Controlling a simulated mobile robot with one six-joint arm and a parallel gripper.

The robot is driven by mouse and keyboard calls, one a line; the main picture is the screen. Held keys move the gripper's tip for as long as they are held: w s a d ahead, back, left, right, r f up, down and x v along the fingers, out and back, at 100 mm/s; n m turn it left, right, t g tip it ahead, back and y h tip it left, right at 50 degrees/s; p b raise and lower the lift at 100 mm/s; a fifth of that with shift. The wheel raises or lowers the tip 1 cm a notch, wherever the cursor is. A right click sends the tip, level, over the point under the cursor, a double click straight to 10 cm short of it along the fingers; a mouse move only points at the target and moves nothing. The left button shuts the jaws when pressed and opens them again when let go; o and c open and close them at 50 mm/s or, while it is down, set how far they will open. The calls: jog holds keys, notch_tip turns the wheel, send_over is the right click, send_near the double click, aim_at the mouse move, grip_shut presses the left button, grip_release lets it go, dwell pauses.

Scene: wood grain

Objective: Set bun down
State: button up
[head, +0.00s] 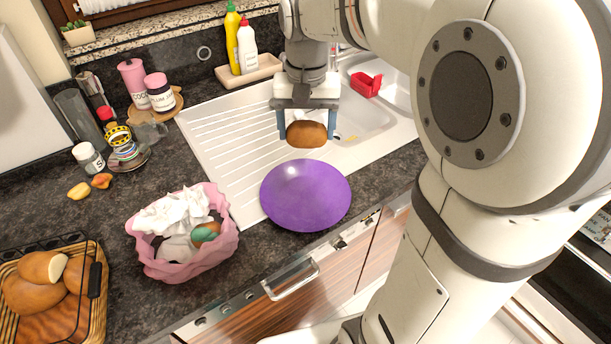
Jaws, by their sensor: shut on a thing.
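My gripper (306,136) is shut on a brown bun (307,133), with one blue-grey finger on each side of it. In the head view the bun shows just beyond the far rim of a purple plate (305,198), in front of the white sink drainer. It looks held above the surface, but its exact height is hard to tell. The purple plate is empty and lies at the counter's front edge, partly over the drainer's near edge.
A pink bowl (160,262) with crumpled white paper stands left of the plate. A bread basket (92,318) is at the lower left. Jars (159,92), bottles (247,46) on a tray and a red holder (366,84) stand farther back. The ribbed drainer (222,140) is mostly clear.

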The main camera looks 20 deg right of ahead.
jog(key=shift+w, duration=0.1)
jog(key=shift+r, duration=0.1)
notch_tip(320, 180, down, 8)
jog(key=n+p, duration=0.3)
jog(key=n, duration=0.3)
send_over(305, 196)
jog(key=shift+n, duration=0.3)
notch_tip(305, 196, down, 6)
jog(key=shift+r, duration=0.25)
jog(key=shift+f, duration=2.15)
jog(key=shift+f, duration=0.2)
jog(key=o, duration=1)
jog(key=shift+r, duration=0.1)
jog(key=shift+c, duration=0.2)
